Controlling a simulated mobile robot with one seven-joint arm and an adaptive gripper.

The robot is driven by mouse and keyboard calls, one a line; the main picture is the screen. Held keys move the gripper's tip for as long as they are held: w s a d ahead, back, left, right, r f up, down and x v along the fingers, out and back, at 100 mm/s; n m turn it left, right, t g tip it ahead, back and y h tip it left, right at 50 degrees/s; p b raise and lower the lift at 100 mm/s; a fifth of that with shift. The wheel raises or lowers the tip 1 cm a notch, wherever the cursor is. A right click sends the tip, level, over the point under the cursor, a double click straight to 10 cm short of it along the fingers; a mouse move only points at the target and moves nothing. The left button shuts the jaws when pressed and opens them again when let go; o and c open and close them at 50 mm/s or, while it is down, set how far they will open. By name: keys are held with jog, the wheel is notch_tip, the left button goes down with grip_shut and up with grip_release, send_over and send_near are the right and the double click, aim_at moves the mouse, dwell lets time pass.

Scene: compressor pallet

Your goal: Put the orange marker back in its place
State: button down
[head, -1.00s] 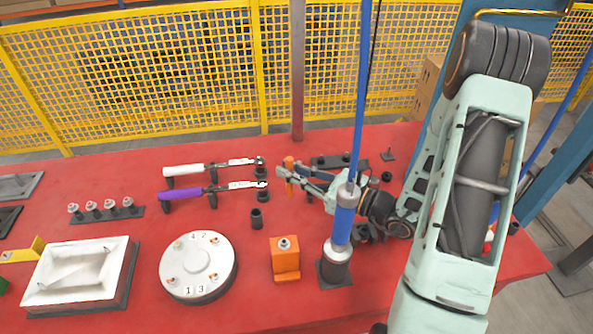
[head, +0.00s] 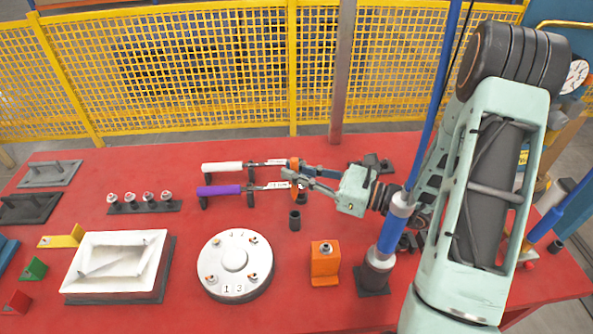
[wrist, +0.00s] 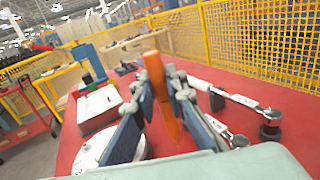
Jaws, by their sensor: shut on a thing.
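My gripper (head: 296,175) is shut on the orange marker (wrist: 161,92), a slim orange stick with a pointed lower end. In the wrist view it stands slightly tilted between the two fingers. In the head view only a small orange part of it (head: 294,163) shows, above the table beside the heads of two torque wrenches. The wrenches have a white handle (head: 222,167) and a purple handle (head: 219,190). I cannot tell how high the marker is above the table.
A round silver plate (head: 234,282) with numbers, a white tray (head: 117,241) and an orange block (head: 325,262) stand at the front of the red table (head: 190,225). A blue hanging tool (head: 394,226) stands close to my arm. Yellow mesh fencing (head: 200,70) runs behind.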

aim_at(296, 193)
dwell(0.3)
jog(key=shift+f+b, duration=1.6)
jog(key=shift+f, duration=0.45)
notch_tip(296, 193, down, 7)
jog(key=b, duration=0.5)
dwell(2.0)
jog(key=c, duration=1.9)
grip_release()
jog(key=shift+r, duration=5.05)
